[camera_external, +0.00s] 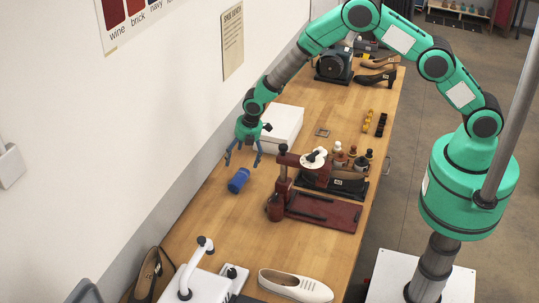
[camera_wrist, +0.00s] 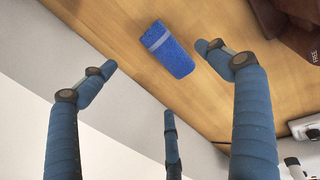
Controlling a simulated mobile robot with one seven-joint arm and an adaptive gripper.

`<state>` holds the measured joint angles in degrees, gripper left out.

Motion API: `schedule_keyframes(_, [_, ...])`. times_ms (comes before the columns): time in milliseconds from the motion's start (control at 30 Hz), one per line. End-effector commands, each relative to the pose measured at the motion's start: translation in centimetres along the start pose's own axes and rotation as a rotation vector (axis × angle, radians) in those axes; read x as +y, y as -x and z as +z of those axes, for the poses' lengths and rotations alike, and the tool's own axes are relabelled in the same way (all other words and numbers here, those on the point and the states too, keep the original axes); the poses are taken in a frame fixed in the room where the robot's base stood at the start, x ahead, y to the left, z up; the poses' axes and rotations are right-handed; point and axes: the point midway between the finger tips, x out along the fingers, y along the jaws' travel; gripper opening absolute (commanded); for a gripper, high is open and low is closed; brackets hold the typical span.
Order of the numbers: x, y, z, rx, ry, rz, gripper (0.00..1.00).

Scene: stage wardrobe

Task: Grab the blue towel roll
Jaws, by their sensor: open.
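The blue towel roll (camera_external: 238,180) lies on its side on the wooden workbench (camera_external: 235,235), near the wall side. In the wrist view the roll (camera_wrist: 167,50) shows a lighter band around it and lies between and beyond the fingers. My gripper (camera_external: 243,160) is above and just behind the roll in the external view, fingers pointing down. The blue fingers in the wrist view (camera_wrist: 155,70) are spread apart with nothing between them. They do not appear to touch the roll.
A white box (camera_external: 281,128) stands behind my gripper against the wall. A dark red press (camera_external: 300,195) stands right of the roll. Small bottles (camera_external: 345,157) and shoes stand farther right and at the front (camera_external: 296,285). The bench around the roll is clear.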

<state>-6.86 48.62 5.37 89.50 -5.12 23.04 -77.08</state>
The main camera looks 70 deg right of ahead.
Motion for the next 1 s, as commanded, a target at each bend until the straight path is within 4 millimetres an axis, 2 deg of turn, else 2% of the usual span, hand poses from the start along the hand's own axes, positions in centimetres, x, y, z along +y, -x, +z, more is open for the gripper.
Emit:
schedule_keyframes(433, [0.0, -4.7, 0.0, 0.000, 0.000, -0.001, 0.89])
schedule_keyframes(1000, [0.0, -5.4, 0.0, 0.000, 0.000, 0.000, 0.89])
